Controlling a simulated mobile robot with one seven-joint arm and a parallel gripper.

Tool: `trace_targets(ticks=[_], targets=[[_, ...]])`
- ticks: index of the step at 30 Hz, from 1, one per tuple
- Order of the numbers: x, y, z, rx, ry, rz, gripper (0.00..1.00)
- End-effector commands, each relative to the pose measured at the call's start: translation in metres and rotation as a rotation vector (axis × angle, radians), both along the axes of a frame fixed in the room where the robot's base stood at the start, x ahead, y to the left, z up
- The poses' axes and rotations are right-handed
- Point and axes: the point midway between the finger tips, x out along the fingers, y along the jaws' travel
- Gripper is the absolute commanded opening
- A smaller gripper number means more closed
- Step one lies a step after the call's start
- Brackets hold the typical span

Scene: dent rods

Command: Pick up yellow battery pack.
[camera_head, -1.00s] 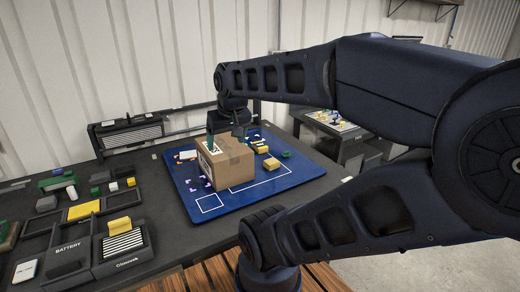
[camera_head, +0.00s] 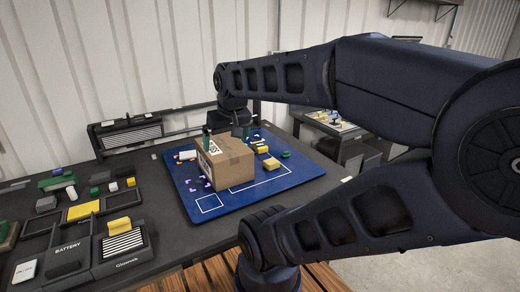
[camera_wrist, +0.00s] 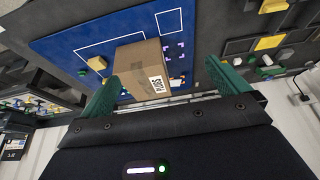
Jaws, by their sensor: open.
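Several yellow pieces show, and I cannot tell for sure which is the battery pack. Another yellow block (camera_head: 119,225) sits on the grey ribbed holder at the left, beside the slot marked BATTERY. My gripper (camera_head: 227,131) is above and behind the box. In the wrist view its green fingers (camera_wrist: 162,70) are spread wide and empty, with the box showing beyond and between them.
The blue mat (camera_head: 290,182) also carries small yellow, white, green and purple pieces. Trays at the left hold a flat yellow square (camera_head: 83,210) and several small parts. The mat's front right area is clear. A second table (camera_head: 335,125) stands behind.

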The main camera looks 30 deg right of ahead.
Motion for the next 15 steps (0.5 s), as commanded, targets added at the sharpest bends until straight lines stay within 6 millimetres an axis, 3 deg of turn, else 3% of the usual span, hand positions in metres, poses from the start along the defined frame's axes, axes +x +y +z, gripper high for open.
trace_targets(ticks=[5, 8, 15], targets=[[0.005, -0.002, 0.002, -0.004, 0.004, 0.014, 1.0], [0.019, -0.007, 0.005, -0.011, 0.016, 0.047, 1.0], [0.077, -0.03, 0.013, -0.055, 0.056, 0.191, 1.0]])
